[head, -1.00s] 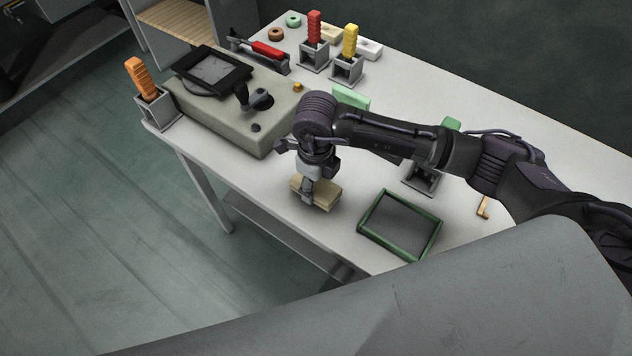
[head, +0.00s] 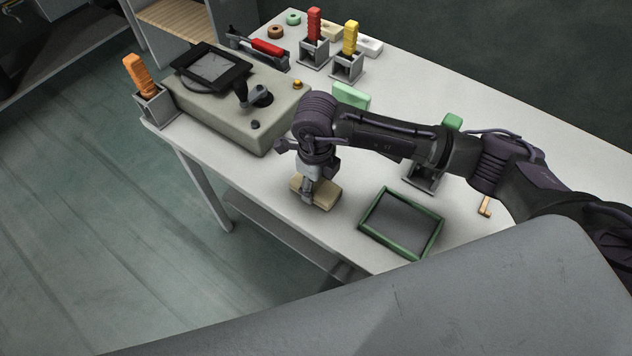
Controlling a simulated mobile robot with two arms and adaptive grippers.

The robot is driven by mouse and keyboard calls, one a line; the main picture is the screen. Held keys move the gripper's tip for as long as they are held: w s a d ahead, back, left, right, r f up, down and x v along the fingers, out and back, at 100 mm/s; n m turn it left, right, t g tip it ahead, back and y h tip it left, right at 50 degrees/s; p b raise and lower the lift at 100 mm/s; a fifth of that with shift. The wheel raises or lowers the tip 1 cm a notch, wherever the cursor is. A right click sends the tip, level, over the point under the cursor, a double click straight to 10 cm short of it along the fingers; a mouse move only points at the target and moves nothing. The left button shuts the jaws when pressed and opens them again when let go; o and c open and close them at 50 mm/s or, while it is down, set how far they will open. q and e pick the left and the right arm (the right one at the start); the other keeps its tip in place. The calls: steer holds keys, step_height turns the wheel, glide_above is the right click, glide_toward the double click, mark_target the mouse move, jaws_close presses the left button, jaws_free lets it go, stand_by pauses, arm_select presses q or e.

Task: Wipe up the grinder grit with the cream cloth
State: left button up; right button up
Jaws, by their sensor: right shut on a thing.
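The cream cloth (head: 326,194) is a folded pad near the front edge of the white table. My right gripper (head: 309,192) points down over it and is shut on it. The cloth is at or very near the table surface; whether it touches cannot be told. I cannot make out any grinder grit on the table; some of the surface is hidden by my right arm and the cloth. My left gripper is not in view.
A green-framed tray (head: 402,222) lies just right of the cloth. A beige machine (head: 235,110) stands to the left. Holders with an orange (head: 139,76), a red (head: 314,25) and a yellow (head: 351,38) handle stand around it. The white table (head: 480,120) is clear at the back right.

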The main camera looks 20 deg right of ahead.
steer(key=shift+d, duration=0.1)
steer(key=shift+w+d+f+b, duration=0.1)
steer(key=shift+w+d+b, duration=0.4)
steer(key=shift+w+d, duration=0.2)
steer(key=shift+s, duration=0.1)
steer(key=shift+a, duration=0.1)
steer(key=shift+s+a, duration=0.65)
steer(key=shift+a, duration=0.1)
steer(key=shift+w+d+b, duration=0.35)
steer(key=shift+w+d, duration=0.35)
steer(key=shift+d, duration=0.2)
